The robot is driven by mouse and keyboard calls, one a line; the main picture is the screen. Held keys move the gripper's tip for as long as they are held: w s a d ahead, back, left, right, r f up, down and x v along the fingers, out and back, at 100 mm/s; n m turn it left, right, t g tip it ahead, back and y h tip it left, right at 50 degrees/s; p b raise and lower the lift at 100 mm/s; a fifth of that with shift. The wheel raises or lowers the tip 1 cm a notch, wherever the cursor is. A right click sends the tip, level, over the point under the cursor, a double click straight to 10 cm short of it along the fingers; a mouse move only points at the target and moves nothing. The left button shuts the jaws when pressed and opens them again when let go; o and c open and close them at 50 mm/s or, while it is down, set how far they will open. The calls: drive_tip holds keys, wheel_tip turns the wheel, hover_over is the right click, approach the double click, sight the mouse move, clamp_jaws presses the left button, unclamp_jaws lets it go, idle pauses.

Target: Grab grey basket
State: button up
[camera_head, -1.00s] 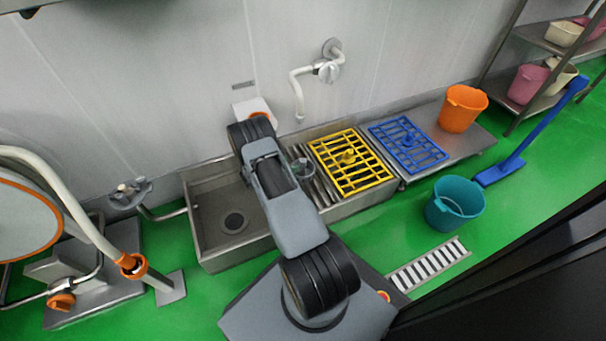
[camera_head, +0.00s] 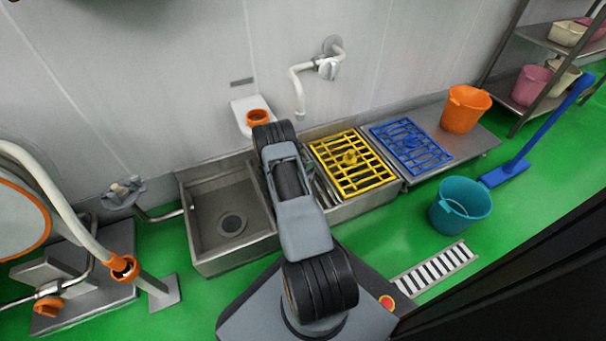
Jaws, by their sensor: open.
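No whole grey basket can be made out. Some grey slats (camera_head: 322,192) show in the sink unit between my arm and the yellow grid; they may be part of it, but my arm covers most of that spot. My arm reaches from the base toward the wall over the middle of the sink unit. My gripper is hidden behind the arm's far end, so its place relative to the slats cannot be seen.
A yellow grid (camera_head: 352,163) and blue grid (camera_head: 411,146) lie right of the slats. An empty sink basin (camera_head: 222,205) is on the left. An orange bucket (camera_head: 465,108) stands on the bench. A teal bucket (camera_head: 461,205) stands on the green floor.

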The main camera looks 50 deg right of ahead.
drive_tip(key=shift+c, duration=0.2)
clamp_jaws()
idle(0.3)
drive_tip(key=shift+r, duration=0.2)
